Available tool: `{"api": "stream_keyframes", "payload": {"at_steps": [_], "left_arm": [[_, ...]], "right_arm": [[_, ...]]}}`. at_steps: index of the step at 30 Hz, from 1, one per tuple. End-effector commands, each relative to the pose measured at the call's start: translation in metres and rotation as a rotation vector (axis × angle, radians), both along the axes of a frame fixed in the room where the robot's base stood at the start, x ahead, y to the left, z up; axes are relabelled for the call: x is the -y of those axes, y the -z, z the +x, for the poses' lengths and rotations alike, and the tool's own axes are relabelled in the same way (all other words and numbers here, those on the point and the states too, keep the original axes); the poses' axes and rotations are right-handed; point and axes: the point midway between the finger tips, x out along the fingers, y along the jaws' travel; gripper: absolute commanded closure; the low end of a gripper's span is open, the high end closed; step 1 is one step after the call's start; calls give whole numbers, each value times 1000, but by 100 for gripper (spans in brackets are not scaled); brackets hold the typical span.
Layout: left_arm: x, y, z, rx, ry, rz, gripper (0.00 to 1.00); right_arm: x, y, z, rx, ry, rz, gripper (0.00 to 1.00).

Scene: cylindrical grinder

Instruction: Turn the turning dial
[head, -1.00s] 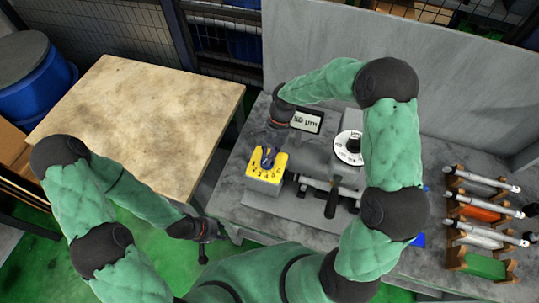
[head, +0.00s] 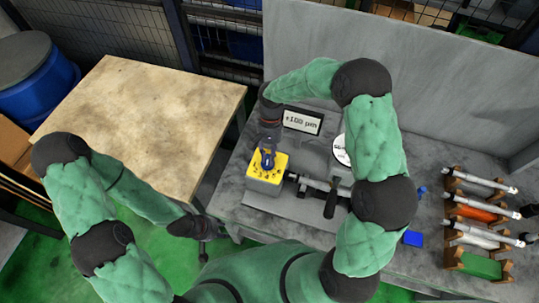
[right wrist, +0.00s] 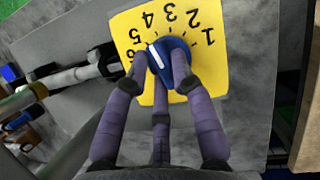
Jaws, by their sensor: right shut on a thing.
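The turning dial is a blue knob (right wrist: 158,58) on a yellow box (head: 259,184) with black numbers, standing at the left end of the grinder. My right gripper (head: 267,158) comes down from above and is shut on the dial. In the right wrist view the purple fingers of the right gripper (right wrist: 165,85) sit around the knob. The knob's white line points roughly toward the 4 and 5; the exact number is hard to tell. My left gripper (head: 205,232) hangs empty between the wooden table and the grinder bench; its finger state is unclear.
A small display (head: 302,121) stands behind the dial, its text reading about "+100 µm". A white round scale (head: 340,150) is partly hidden by my right arm. Wooden racks (head: 480,210) with ground parts stand at right. A wooden table (head: 140,120) is at left.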

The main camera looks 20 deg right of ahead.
Motion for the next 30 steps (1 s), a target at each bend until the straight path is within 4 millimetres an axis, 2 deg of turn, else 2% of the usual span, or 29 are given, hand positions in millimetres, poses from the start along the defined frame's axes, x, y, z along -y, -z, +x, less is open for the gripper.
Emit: {"api": "stream_keyframes", "payload": {"at_steps": [13,14,15,16,26,30], "left_arm": [[0,0,0,0,0,0,60],[0,0,0,0,0,0,60],[0,0,0,0,0,0,60],[0,0,0,0,0,0,60],[0,0,0,0,0,0,60],[0,0,0,0,0,0,60]], "right_arm": [[0,0,1,1,-13,0,100],[0,0,1,1,-13,0,69],[0,0,1,2,-13,-1,58],[0,0,1,2,-13,-1,51],[0,-1,1,1,-12,-1,51],[1,-9,5,3,-12,-1,51]]}}
